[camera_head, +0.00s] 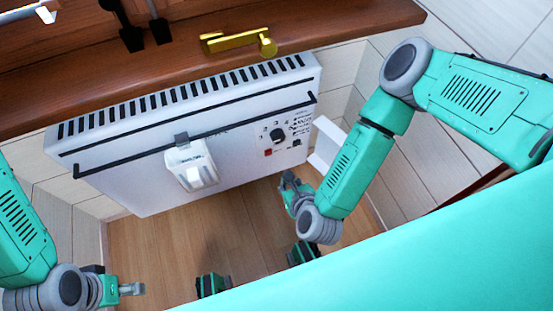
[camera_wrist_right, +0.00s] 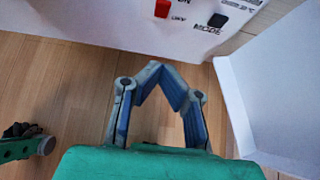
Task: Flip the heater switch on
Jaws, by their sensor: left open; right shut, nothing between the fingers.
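The white heater (camera_head: 130,180) stands against the wall below a wooden ledge. Its control panel at the right end has a black dial (camera_head: 277,135), a small red switch (camera_head: 268,153) and a black switch (camera_head: 297,143). In the right wrist view the red switch (camera_wrist_right: 162,8) is at the top edge beside ON and OFF lettering, and the black switch (camera_wrist_right: 217,20) is above the word MODE. My right gripper (camera_head: 288,177) is below the panel, apart from it; its fingertips (camera_wrist_right: 160,72) meet, empty. My left gripper (camera_head: 132,289) is open at lower left, away from the heater.
A white box-like thing (camera_head: 191,168) hangs on the heater's front rail. A white flap (camera_head: 328,143) sticks out at the heater's right end, close to my right arm. A brass handle (camera_head: 235,42) lies along the wooden ledge (camera_head: 350,22). The wooden floor (camera_head: 235,225) below is largely clear.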

